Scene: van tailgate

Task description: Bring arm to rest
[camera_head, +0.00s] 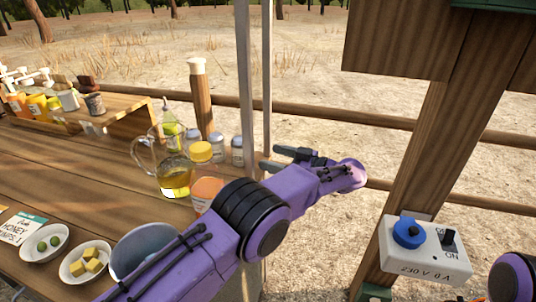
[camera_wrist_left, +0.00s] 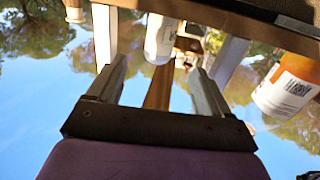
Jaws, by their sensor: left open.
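My purple left arm (camera_head: 235,235) reaches in from the bottom left, past the right edge of the wooden table. Its gripper (camera_head: 283,158) points back to the left, beside the upright metal post. In the left wrist view the two dark fingers (camera_wrist_left: 160,75) stand apart with no object held between them. That view is upside down; sky and trees show beyond the fingers. Only a purple and black part of my right arm (camera_head: 515,277) shows at the bottom right. Its gripper is out of view.
A glass jug (camera_head: 174,178), an orange jar with yellow lid (camera_head: 205,180) and small shakers (camera_head: 238,150) stand near the left arm. A metal post (camera_head: 246,80) rises beside the gripper. A switch box (camera_head: 425,262) is on a wooden post at right. A grey bowl (camera_head: 150,238) is partly behind the arm.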

